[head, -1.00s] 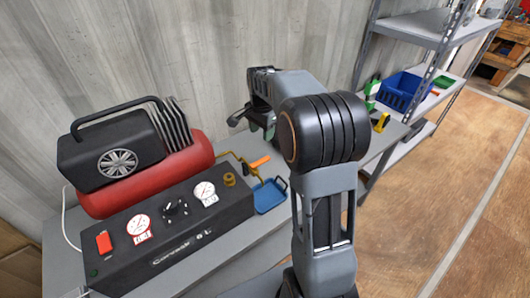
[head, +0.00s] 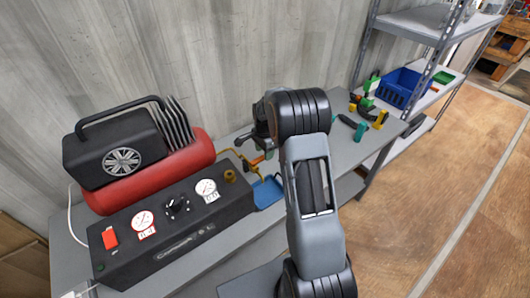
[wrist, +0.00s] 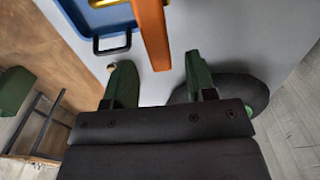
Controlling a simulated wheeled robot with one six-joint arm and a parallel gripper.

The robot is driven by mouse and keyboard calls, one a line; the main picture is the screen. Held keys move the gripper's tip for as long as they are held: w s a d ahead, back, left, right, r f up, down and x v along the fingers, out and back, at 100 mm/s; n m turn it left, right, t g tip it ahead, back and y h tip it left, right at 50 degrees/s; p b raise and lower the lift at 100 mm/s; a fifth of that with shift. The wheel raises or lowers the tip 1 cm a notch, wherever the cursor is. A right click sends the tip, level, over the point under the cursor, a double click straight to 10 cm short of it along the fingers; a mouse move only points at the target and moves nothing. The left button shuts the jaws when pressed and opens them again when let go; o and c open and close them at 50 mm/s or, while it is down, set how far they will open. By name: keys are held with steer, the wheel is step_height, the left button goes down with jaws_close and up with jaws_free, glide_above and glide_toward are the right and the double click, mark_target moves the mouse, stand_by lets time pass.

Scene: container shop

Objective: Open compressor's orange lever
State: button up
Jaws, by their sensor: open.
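The compressor has a red tank (head: 195,150) and a black control box (head: 180,235) and stands on the grey table. Its orange lever (wrist: 151,32) sits beside a yellow pipe (wrist: 108,3). In the head view the lever (head: 257,160) shows only as a small strip, mostly hidden by my arm and gripper. My gripper (wrist: 160,72) is open and empty in the wrist view, with green fingers. The lever's near end appears in the gap between the fingertips, apart from both. I cannot tell the height between them.
A blue tray (head: 268,194) lies close to the lever, left of it in the wrist view (wrist: 76,28). A round black object (wrist: 232,92) is beside the right finger. Clamps (head: 360,130) and a blue bin (head: 398,88) are farther right. The wall is close behind.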

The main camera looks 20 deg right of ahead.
steer(key=shift+f, duration=0.8)
steer(key=shift+c, duration=0.4)
jaws_close()
